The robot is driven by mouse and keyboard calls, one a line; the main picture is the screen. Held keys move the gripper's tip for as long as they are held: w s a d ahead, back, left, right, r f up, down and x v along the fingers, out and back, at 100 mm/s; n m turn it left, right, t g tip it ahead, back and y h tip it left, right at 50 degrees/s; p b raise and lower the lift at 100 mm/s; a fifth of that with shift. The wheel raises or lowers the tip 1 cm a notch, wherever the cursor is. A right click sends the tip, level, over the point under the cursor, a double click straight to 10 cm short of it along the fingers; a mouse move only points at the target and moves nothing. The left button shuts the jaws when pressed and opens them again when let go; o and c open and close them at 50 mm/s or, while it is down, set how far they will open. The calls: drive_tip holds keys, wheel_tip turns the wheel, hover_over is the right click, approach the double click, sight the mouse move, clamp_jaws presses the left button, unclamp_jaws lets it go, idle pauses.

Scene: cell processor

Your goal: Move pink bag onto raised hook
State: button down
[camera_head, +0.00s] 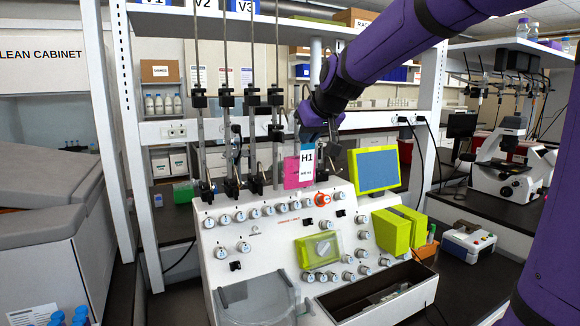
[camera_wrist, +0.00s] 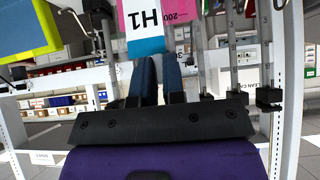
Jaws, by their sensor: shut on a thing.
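The pink bag (camera_head: 291,173) has a white label reading H1 and hangs upright above the white machine's panel. My gripper (camera_head: 322,132) is over the bag's top edge, with my purple arm reaching in from the upper right. In the wrist view the bag (camera_wrist: 129,18) appears upside down at the fingertips of my gripper (camera_wrist: 156,58), which is shut on its edge. Several vertical rods with black clamps and hooks (camera_head: 231,187) stand left of the bag. Which hook is the raised one I cannot tell clearly.
The white machine (camera_head: 270,235) has many knobs, a yellow-green framed screen (camera_head: 377,170) right of the bag and yellow-green blocks (camera_head: 391,231) below that. A white frame post (camera_head: 125,130) stands left of the rods. A microscope (camera_head: 507,165) is at far right.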

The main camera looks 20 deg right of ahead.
drive_tip(key=shift+s, duration=1.85)
drive_tip(key=shift+r, duration=0.15)
